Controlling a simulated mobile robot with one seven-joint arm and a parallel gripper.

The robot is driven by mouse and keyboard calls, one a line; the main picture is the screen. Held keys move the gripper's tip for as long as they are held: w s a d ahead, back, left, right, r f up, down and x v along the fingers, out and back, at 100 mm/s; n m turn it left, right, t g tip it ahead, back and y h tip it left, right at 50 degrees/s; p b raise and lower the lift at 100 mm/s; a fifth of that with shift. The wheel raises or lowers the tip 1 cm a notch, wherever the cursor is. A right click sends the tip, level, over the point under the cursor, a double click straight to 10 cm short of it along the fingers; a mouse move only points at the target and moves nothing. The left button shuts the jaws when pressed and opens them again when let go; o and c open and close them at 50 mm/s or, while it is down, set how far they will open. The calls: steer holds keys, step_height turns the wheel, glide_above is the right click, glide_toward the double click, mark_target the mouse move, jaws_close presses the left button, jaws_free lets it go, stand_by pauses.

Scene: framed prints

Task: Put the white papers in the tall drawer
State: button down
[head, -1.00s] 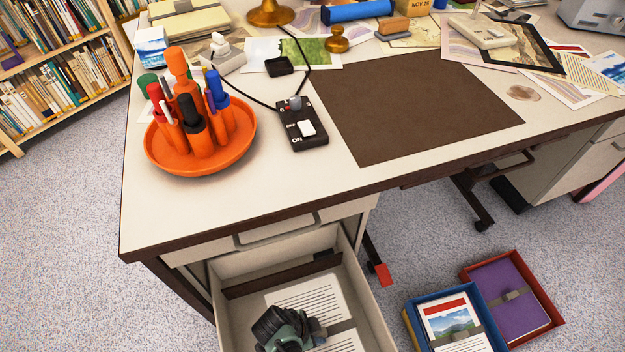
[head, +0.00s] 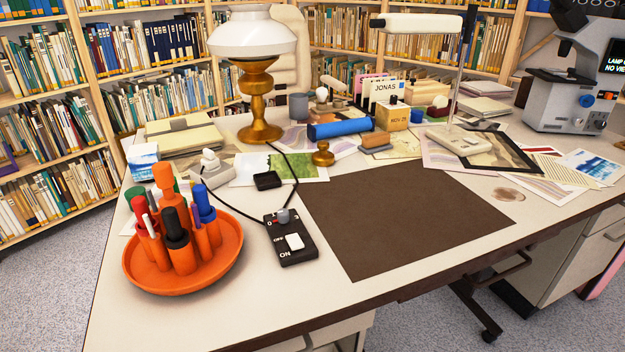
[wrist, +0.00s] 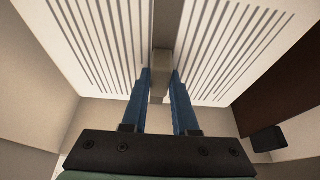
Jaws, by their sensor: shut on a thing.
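White papers (wrist: 105,45) with dark printed lines fill the top of the wrist view. A grey-beige band or tab (wrist: 161,70) sits across their middle. My gripper (wrist: 160,82) has blue fingers closed on this band, against the papers. Pale drawer walls (wrist: 30,100) surround the papers, so they are inside the open desk drawer. I cannot tell whether they rest on its floor.
A dark brown panel (wrist: 285,80) and a black block (wrist: 268,139) are at the right in the wrist view. On the desk are an orange pen holder (head: 215,262), a black switch box (head: 290,240), a brown desk mat (head: 400,220) and a brass lamp (head: 258,95).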

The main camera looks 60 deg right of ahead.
steer(key=shift+f, duration=0.3)
steer(key=c, duration=0.7)
jaws_free()
steer(key=shift+r, duration=0.1)
steer(key=shift+r+p, duration=0.55)
steer(key=shift+r, duration=0.05)
steer(key=p+v, duration=0.6)
steer(key=v, duration=0.6)
steer(key=shift+a, duration=0.1)
steer(key=shift+s+f, duration=0.1)
